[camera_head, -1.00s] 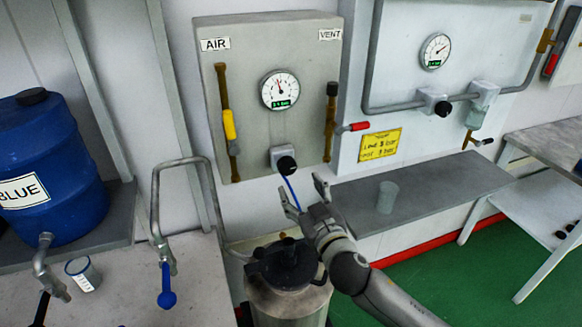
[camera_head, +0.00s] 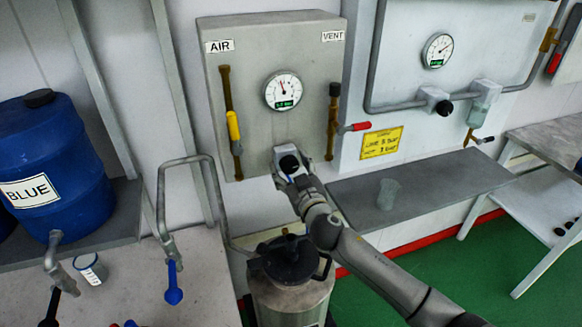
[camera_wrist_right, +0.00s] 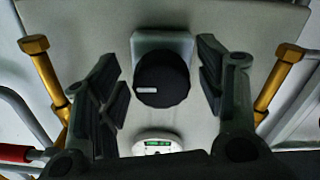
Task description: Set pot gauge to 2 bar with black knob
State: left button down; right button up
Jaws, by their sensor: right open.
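The black knob (camera_head: 288,164) sits on a small grey block low on the grey AIR/VENT panel (camera_head: 237,85). In the right wrist view, the knob (camera_wrist_right: 162,90) has a white mark on its left side. My right gripper (camera_head: 293,172) is open at the knob, with a pad on either side. The wrist view shows gaps between the knob and both pads. The round white pot gauge (camera_head: 283,90) is above the knob. Its needle points up, slightly left, and its small green display is too blurred to read surely. My left gripper is out of view.
A yellow-handled valve (camera_head: 233,126) and a brass vent valve (camera_head: 333,120) flank the knob. A lidded metal pot (camera_head: 290,290) stands below my right arm. A second gauge (camera_head: 437,51) and black knob (camera_head: 444,107) are at right. A clear cup (camera_head: 388,194) stands on the grey shelf.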

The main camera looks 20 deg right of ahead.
jog(key=c, duration=1)
jog(key=n, duration=0.3)
jog(key=shift+r+n, duration=0.1)
jog(key=shift+n, duration=0.2)
jog(key=shift+n+p, duration=0.3)
jog(key=shift+n, duration=1.5)
